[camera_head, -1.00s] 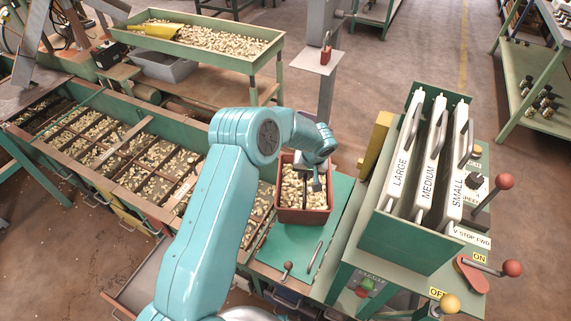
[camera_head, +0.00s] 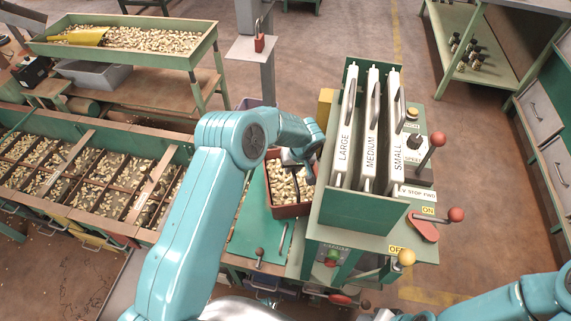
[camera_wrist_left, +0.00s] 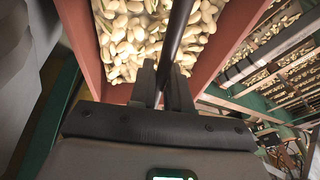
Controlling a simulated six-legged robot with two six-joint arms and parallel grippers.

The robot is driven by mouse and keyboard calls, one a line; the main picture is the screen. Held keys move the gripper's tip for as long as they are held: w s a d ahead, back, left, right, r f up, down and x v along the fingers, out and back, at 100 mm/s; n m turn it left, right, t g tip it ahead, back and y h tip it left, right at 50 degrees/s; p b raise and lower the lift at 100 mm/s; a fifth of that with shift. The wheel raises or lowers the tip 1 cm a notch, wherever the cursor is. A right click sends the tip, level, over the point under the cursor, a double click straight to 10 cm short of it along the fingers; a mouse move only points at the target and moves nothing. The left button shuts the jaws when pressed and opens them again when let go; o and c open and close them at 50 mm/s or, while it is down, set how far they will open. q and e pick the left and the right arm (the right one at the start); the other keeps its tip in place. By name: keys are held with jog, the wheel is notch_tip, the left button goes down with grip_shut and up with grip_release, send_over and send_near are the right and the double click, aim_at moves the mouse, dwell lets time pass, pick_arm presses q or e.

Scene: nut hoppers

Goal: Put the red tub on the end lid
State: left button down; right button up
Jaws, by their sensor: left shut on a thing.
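The red tub (camera_head: 287,212), full of nuts, is in the middle of the head view, over or on the right part of the green end lid (camera_head: 252,238). I cannot tell whether its base touches the lid. My left gripper (camera_head: 306,168) is at the tub's top and is shut on its dark handle bar. In the left wrist view the fingers (camera_wrist_left: 162,86) close around the bar, with the tub's red wall (camera_wrist_left: 232,40) and nuts beneath. My right arm enters at the lower right of the head view; its end is cut off at the bottom edge.
A green rack with white LARGE, MEDIUM and SMALL plates (camera_head: 369,140) stands close right of the tub. Levers with red knobs (camera_head: 437,139) are beyond it. A small knobbed lever (camera_head: 259,252) stands at the lid's front. Nut-filled hoppers (camera_head: 90,170) run left.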

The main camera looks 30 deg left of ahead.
pick_arm(q)
jog(key=shift+w+a+f, duration=0.1)
jog(key=shift+w+f, duration=0.05)
jog(key=shift+f, duration=0.4)
jog(key=c, duration=1.4)
grip_release()
jog(key=shift+f, duration=0.2)
jog(key=shift+c, duration=0.2)
jog(key=o, duration=0.4)
jog(key=shift+c, duration=0.2)
jog(key=shift+s+r, duration=0.1)
jog(key=shift+s, duration=0.1)
jog(key=w+v, duration=0.1)
jog(key=v, duration=0.6)
jog(key=shift+s+r, duration=0.25)
jog(key=shift+s, duration=0.25)
